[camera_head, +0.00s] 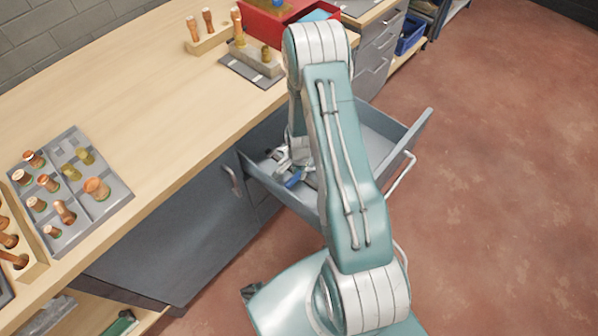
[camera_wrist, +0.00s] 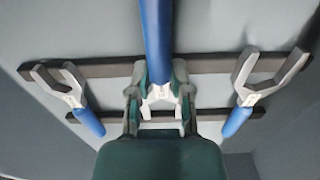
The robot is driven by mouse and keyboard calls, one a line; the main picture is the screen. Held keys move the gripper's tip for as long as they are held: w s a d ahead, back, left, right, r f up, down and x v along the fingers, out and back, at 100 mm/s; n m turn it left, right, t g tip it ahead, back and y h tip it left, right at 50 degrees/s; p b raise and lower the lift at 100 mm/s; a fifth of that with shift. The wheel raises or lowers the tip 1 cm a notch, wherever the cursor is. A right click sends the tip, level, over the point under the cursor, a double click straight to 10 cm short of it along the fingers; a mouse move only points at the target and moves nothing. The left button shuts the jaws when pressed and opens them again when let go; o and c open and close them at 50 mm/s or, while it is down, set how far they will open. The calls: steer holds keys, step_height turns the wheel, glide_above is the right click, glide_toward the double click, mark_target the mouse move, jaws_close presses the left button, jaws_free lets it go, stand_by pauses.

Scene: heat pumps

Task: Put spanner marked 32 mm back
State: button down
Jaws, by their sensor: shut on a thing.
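My gripper (camera_wrist: 160,98) is shut on a spanner in the middle of the wrist view. The spanner's blue handle (camera_wrist: 157,42) runs up and out of the frame, and its pale forked head shows between my fingers. The size mark on it cannot be read. The head lies over or against two dark rails (camera_wrist: 105,68) in the drawer; whether it touches them I cannot tell. In the head view my arm reaches into the open drawer (camera_head: 418,128) and largely hides the held spanner.
One blue-handled spanner (camera_wrist: 72,93) lies across the rails on the left and another (camera_wrist: 257,87) on the right, both close to my gripper. The wooden worktop (camera_head: 150,85) stands above the drawer. A tray of knobbed parts (camera_head: 112,190) sits on it.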

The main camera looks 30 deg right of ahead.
steer(key=c, duration=0.5)
jaws_free()
steer(key=shift+c, duration=0.2)
step_height(320, 180, up, 13)
step_height(320, 180, up, 11)
steer(key=n+t, duration=0.1)
steer(key=n, duration=0.2)
glide_above(299, 173)
steer(key=a, duration=0.3)
steer(key=s+a+r+n+t, duration=0.1)
steer(key=s+a+r+n, duration=0.1)
steer(key=r, duration=0.4)
steer(key=s+a+r+n+t, duration=0.1)
steer(key=s+a+r+n, duration=0.15)
steer(key=r, duration=0.25)
steer(key=s+a+r+n+t, duration=0.1)
steer(key=s+a+r+n, duration=0.1)
steer(key=s+r, duration=0.3)
steer(key=s+a+r+n+t, duration=0.1)
steer(key=s+r+n, duration=0.3)
steer(key=s, duration=0.5)
step_height(299, 173, up, 2)
steer(key=shift+s+a+r+t, duration=0.1)
steer(key=shift+s+a+t, duration=0.2)
steer(key=shift+a, duration=0.45)
steer(key=shift+w+n, duration=0.1)
steer(key=shift+n, duration=0.15)
